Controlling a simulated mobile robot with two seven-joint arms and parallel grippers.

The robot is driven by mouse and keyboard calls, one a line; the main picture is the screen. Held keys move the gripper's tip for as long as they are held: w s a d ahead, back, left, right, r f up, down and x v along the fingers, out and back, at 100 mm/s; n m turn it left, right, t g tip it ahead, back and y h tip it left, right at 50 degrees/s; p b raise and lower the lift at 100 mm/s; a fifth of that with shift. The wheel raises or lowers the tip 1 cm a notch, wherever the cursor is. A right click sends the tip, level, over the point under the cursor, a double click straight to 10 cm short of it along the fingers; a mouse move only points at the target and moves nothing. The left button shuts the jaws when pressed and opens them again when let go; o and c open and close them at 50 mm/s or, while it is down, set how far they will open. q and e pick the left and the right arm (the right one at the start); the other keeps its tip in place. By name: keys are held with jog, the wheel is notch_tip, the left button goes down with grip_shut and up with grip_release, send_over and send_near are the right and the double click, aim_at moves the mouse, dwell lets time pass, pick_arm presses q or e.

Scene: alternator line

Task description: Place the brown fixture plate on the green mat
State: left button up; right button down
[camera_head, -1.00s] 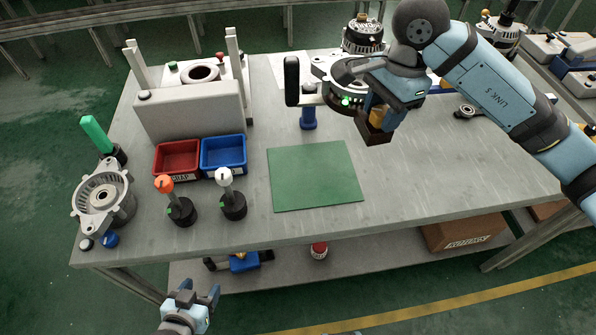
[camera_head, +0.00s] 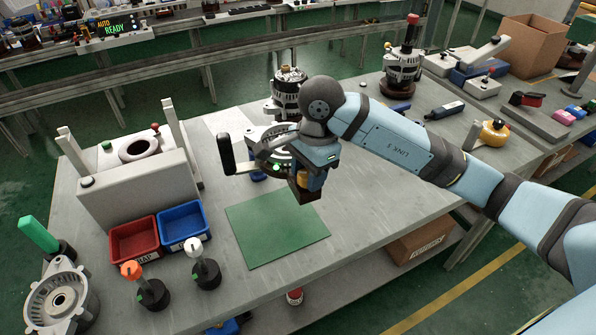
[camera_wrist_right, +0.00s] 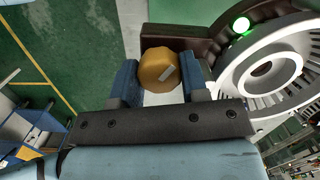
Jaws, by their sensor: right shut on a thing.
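My right gripper (camera_head: 312,170) points down over the table and is shut on the orange knob (camera_wrist_right: 160,70) of the brown fixture plate (camera_head: 304,193). In the right wrist view, the knob sits between the two blue fingers, with the dark brown plate (camera_wrist_right: 190,40) behind it. The green mat (camera_head: 275,228) lies flat and bare on the table. In the head view, the plate overlaps the mat's far right corner; its height above the table is hard to judge. My left gripper is out of view.
A silver round housing with a green light (camera_wrist_right: 275,65) is close beside the plate. Red (camera_head: 134,240) and blue (camera_head: 183,226) bins and two capped tools stand left of the mat. The table right of the mat is clear.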

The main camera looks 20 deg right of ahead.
notch_tip(320, 180, down, 14)
jog(key=shift+f+p, duration=0.2)
jog(key=shift+p, duration=0.6)
jog(key=shift+f, duration=0.45)
jog(key=shift+f, duration=0.1)
jog(key=c, duration=0.6)
grip_release()
jog(key=shift+c, duration=0.2)
jog(key=shift+s, duration=0.1)
jog(key=r, duration=0.4)
jog(key=d+r+b, duration=0.1)
jog(key=r, duration=0.3)
jog(key=r+b, duration=0.1)
jog(key=r, duration=0.3)
jog(key=shift+d, duration=0.2)
